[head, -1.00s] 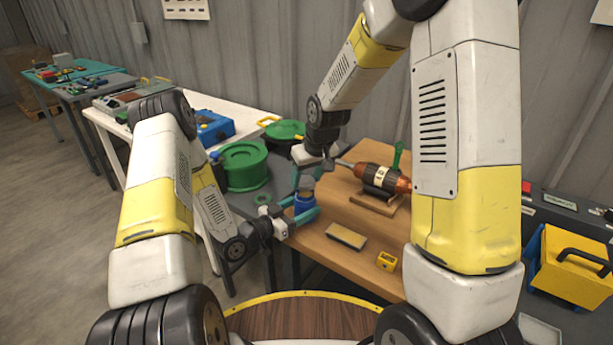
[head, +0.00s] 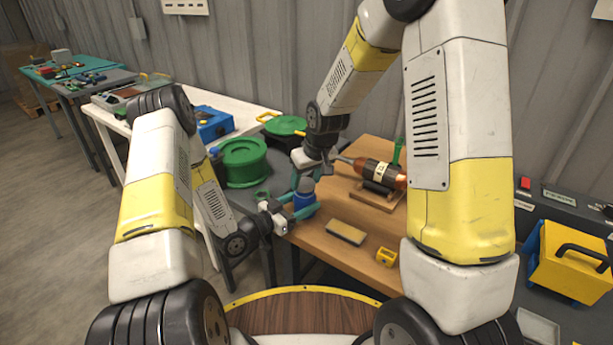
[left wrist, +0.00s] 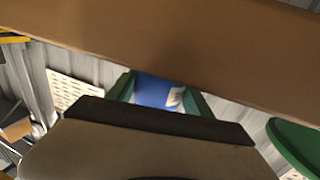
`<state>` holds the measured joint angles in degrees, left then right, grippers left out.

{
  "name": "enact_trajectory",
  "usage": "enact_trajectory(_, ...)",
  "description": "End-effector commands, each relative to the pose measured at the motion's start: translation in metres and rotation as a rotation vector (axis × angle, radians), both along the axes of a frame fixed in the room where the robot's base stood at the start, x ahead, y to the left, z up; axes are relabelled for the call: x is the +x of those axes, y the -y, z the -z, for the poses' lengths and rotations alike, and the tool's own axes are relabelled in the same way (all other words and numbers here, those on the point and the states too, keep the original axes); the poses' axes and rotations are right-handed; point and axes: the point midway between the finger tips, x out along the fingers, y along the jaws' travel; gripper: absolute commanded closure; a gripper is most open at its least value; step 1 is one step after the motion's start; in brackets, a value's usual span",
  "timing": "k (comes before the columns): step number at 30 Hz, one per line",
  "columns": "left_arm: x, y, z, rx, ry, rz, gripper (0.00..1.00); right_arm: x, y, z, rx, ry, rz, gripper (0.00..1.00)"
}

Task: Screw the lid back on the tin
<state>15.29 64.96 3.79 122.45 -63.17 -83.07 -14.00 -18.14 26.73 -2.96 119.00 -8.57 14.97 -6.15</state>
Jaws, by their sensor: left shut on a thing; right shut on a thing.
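The blue tin (head: 304,206) stands upright near the left edge of the wooden table. My left gripper (head: 301,211) is shut on it from the left, with a teal finger on either side. In the left wrist view the tin (left wrist: 155,91) shows blue with a pale label patch between the teal fingers. My right gripper (head: 306,181) points down directly above the tin and is shut on the small lid (head: 306,185) at the tin's top. The fingers partly hide the lid. I cannot tell whether lid and tin are fully seated together.
A grey-tan block (head: 346,233) and a yellow block (head: 386,257) lie in front. The table between block and rotor stand is clear.

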Motion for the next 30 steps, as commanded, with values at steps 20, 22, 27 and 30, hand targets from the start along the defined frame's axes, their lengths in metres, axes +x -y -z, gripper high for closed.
enact_trajectory(20, 0.000, 0.000, 0.000, 0.001, 0.001, -0.001, 1.00, 0.000, 0.000, 0.003, 0.000, 0.001, 0.000, 0.84)
enact_trajectory(22, 0.000, 0.000, 0.000, 0.000, 0.001, -0.001, 1.00, 0.000, 0.000, 0.005, 0.000, 0.001, 0.000, 0.84)
enact_trajectory(27, 0.000, 0.000, 0.000, 0.000, 0.001, -0.001, 1.00, 0.000, 0.000, 0.008, 0.001, 0.001, 0.001, 0.84)
enact_trajectory(30, 0.000, 0.000, 0.000, 0.000, 0.001, -0.001, 1.00, 0.000, 0.000, 0.010, 0.000, 0.000, 0.001, 0.84)
